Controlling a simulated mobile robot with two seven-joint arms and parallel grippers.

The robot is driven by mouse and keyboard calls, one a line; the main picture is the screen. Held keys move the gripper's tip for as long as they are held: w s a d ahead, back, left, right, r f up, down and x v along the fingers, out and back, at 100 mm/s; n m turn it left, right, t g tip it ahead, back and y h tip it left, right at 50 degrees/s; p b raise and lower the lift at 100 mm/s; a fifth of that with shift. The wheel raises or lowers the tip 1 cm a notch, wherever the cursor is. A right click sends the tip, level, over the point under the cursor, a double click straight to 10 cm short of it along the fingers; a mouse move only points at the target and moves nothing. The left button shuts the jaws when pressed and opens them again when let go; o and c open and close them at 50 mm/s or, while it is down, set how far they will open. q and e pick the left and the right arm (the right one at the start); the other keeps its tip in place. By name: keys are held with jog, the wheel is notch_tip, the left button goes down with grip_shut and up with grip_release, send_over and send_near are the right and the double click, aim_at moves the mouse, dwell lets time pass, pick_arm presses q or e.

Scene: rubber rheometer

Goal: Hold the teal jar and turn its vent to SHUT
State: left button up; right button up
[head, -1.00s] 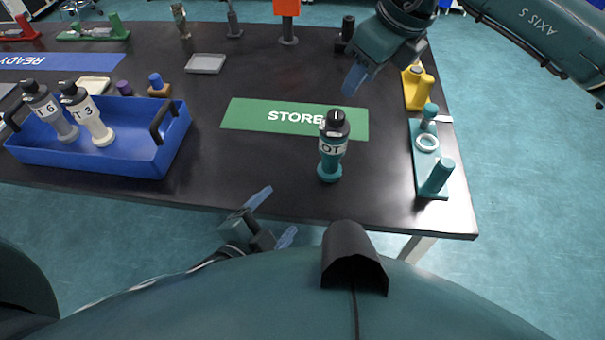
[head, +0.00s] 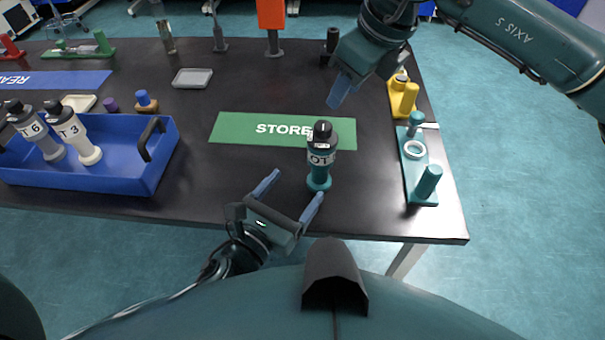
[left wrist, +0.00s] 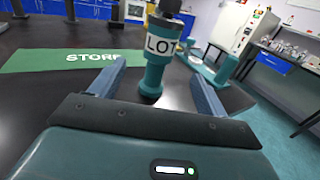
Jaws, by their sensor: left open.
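The teal jar (head: 320,172) stands upright on the dark table, just in front of the green STORE mat (head: 230,130). It has a white label and a dark cap (head: 322,133) with a small white mark; the vent's setting is too small to read. In the left wrist view the jar (left wrist: 155,70) stands ahead between the fingertips, with its top cut off. My left gripper (head: 294,187) is open and empty at the table's front edge, short of the jar. My right gripper (head: 340,90) hangs above the table behind the mat, apart from the jar; its finger opening is unclear.
Table around the jar is clear.

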aim_at(325, 150)
pick_arm(q)
jog(key=x, duration=1.2)
jog(key=shift+w+d, duration=0.1)
jog(key=shift+w, duration=0.2)
jog(key=shift+c, duration=0.3)
